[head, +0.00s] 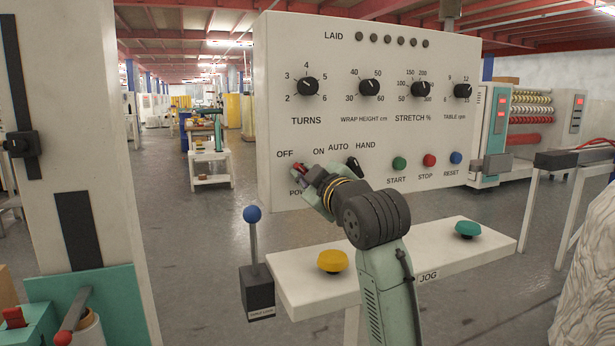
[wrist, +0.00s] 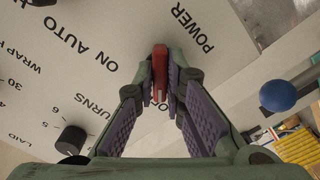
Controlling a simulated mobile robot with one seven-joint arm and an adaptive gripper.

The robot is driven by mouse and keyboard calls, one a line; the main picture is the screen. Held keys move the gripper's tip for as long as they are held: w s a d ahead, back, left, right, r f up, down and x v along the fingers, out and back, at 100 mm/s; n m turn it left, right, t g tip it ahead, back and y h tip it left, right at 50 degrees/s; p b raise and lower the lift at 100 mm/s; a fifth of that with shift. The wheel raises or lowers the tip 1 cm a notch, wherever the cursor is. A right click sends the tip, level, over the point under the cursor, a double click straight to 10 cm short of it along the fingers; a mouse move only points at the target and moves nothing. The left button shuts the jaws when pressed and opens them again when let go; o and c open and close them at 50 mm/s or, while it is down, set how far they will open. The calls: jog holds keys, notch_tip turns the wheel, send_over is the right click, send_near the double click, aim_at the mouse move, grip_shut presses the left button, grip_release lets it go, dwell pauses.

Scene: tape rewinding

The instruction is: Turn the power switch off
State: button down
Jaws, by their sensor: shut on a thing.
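The power switch is a red handle on the white control panel (head: 440,130), at its lower left below the OFF and ON labels. In the wrist view the red handle (wrist: 159,72) stands between my two fingertips, which press on it from both sides. My gripper (wrist: 160,85) is shut on it. In the head view my gripper (head: 302,175) reaches the panel there and covers most of the switch and its POWER label. The POWER label shows beside the fingers in the wrist view. The OFF label is mostly hidden there, so I cannot tell the handle's exact setting.
A black HAND/AUTO selector (head: 352,164) sits just right of my gripper. A blue-ball lever (head: 252,214) stands below left. A white shelf with yellow (head: 332,261) and teal (head: 467,229) buttons lies under my arm. START, STOP and RESET buttons are farther right.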

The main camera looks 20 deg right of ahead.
dwell(0.3)
jog(key=c, duration=1.7)
grip_release()
jog(key=shift+o, duration=0.2)
jog(key=shift+s, duration=0.1)
jog(key=s, duration=1.2)
jog(key=shift+d, duration=0.2)
